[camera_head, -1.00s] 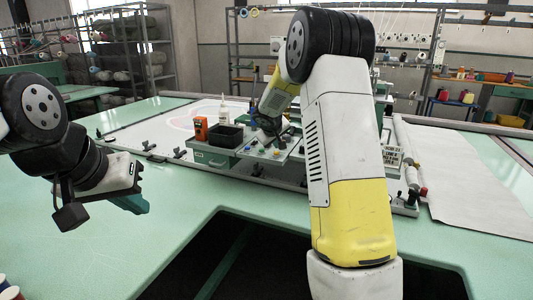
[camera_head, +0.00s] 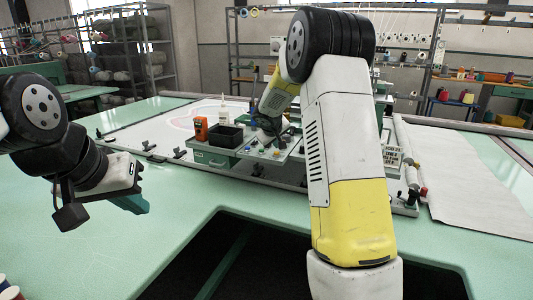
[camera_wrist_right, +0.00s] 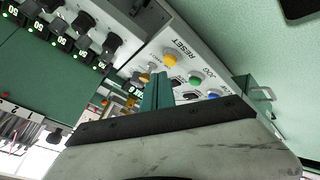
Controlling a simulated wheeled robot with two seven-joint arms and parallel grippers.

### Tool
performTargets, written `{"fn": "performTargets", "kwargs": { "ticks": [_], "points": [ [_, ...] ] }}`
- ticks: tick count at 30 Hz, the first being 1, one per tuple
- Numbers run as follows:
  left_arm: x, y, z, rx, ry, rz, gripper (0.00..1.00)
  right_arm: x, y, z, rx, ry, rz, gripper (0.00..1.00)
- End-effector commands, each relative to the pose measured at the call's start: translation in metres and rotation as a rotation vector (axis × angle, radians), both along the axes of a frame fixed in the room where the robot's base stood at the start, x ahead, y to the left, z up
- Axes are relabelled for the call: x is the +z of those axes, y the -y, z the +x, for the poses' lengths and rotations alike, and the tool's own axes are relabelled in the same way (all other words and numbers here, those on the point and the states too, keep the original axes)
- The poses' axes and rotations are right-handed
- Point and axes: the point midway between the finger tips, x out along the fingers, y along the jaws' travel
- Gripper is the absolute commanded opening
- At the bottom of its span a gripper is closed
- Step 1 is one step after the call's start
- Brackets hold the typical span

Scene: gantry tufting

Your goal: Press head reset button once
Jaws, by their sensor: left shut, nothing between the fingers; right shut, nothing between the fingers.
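The control panel (camera_head: 262,151) stands on the machine in the middle of the head view, with several small coloured buttons. In the right wrist view a yellow button (camera_wrist_right: 169,60) sits beside the printed word RESET. My right gripper (camera_wrist_right: 158,77) is shut and empty, its green fingertips just below the yellow button in that picture; I cannot tell whether they touch it. In the head view my right arm hides part of the panel, and its gripper is hard to make out there. My left gripper (camera_head: 134,204) is shut and empty over the green table at the left.
A green button (camera_wrist_right: 195,78) marked JOG and a blue button (camera_wrist_right: 213,96) sit close to the yellow one. Black knobs with lit displays (camera_wrist_right: 83,22) line the panel beside them. A black bin (camera_head: 226,136) and an orange box (camera_head: 201,129) stand left of the buttons.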

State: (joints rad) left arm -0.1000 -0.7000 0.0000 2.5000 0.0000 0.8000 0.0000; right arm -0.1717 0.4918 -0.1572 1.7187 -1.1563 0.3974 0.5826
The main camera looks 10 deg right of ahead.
Motion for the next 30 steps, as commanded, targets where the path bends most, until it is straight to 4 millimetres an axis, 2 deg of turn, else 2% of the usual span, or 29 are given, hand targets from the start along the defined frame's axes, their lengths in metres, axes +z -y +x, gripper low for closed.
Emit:
{"fn": "performTargets", "kwargs": {
  "ticks": [23,30],
  "points": [
    [0.0000,0.0000,0.0000,0.000,0.000,0.000,0.00,-0.0003,-0.0001,0.0000,0.000,0.000,0.000,0.00],
    [0.0000,0.0000,0.0000,0.000,0.000,0.000,0.00,-0.0074,0.0002,-0.0002,-0.001,-0.001,0.000,0.00]
  ]
}}
